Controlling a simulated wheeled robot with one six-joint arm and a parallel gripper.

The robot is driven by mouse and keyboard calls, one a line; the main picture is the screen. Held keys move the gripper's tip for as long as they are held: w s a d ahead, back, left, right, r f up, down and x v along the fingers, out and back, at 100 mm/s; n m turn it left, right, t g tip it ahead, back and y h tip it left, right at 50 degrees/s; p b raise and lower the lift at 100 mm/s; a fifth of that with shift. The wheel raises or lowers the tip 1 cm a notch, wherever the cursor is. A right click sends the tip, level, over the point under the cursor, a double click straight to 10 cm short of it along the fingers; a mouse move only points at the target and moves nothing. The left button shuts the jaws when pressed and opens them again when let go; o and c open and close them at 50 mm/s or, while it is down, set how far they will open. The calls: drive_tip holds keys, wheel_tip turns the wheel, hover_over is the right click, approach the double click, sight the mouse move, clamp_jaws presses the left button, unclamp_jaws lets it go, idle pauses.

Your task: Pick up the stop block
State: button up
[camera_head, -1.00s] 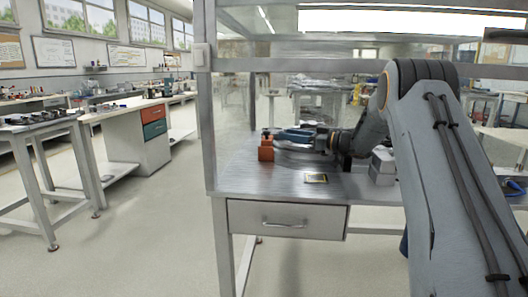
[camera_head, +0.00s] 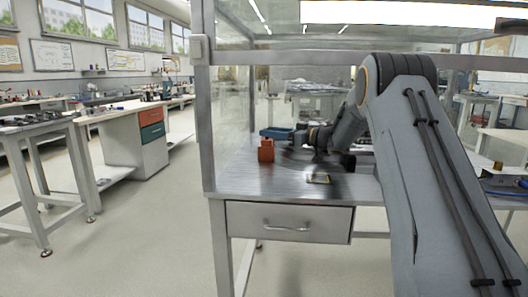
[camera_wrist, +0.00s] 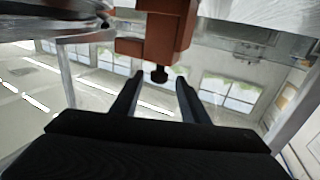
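The stop block, an orange-brown block (camera_head: 266,151), stands on the metal bench top (camera_head: 245,181) near its left end. In the wrist view the block (camera_wrist: 166,32) shows at the top centre, with a dark knob (camera_wrist: 159,74) pointing down the picture. My gripper (camera_wrist: 159,80) is open, with one dark finger on each side of the knob in the picture. I cannot tell whether the knob is between the fingers in depth; no contact shows. In the head view my gripper (camera_head: 298,138) is just right of the block, its fingers hard to make out.
A blue tray (camera_head: 276,132) lies behind the block. A metal frame post (camera_head: 205,120) stands at the bench's left corner. A drawer (camera_head: 288,222) is under the front edge.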

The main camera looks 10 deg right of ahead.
drive_tip(key=shift+d, duration=0.3)
drive_tip(key=c, duration=0.7)
clamp_jaws()
drive_tip(key=shift+a, duration=0.1)
